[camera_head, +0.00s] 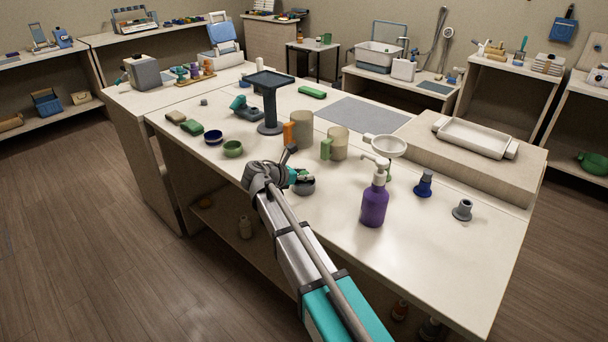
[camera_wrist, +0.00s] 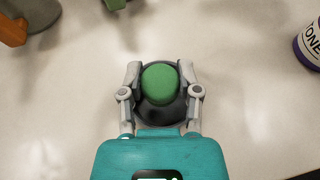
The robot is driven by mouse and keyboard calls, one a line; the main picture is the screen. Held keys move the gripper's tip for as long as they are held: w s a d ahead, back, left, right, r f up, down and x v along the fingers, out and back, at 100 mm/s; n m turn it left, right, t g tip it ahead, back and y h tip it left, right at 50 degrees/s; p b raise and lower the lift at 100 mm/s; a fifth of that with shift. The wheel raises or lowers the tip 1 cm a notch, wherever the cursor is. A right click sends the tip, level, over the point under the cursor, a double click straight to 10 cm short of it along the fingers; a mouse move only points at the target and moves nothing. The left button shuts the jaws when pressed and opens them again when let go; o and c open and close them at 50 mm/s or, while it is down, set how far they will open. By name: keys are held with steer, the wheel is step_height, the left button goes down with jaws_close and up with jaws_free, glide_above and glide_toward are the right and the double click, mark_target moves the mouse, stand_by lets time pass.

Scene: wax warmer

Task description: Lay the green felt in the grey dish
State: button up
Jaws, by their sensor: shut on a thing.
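My gripper (camera_head: 299,176) is over the near edge of the table, shut on the green felt. In the wrist view the two fingertips (camera_wrist: 160,73) flank the round green felt (camera_wrist: 160,84), one on each side. The grey dish (camera_head: 305,188) is small and round and stands on the table right under my gripper. In the wrist view its dark rim (camera_wrist: 161,117) shows around and below the felt. The felt overlaps the dish's opening from above; I cannot tell whether it touches the dish's floor. My gripper hides part of the dish in the head view.
A purple pump bottle (camera_head: 374,203) stands to the right of the dish. Behind are a beige mug with green handle (camera_head: 338,145), a white strainer (camera_head: 387,146) and an orange-handled cup (camera_head: 302,128).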

steer(key=o, duration=0.8)
stand_by(0.4)
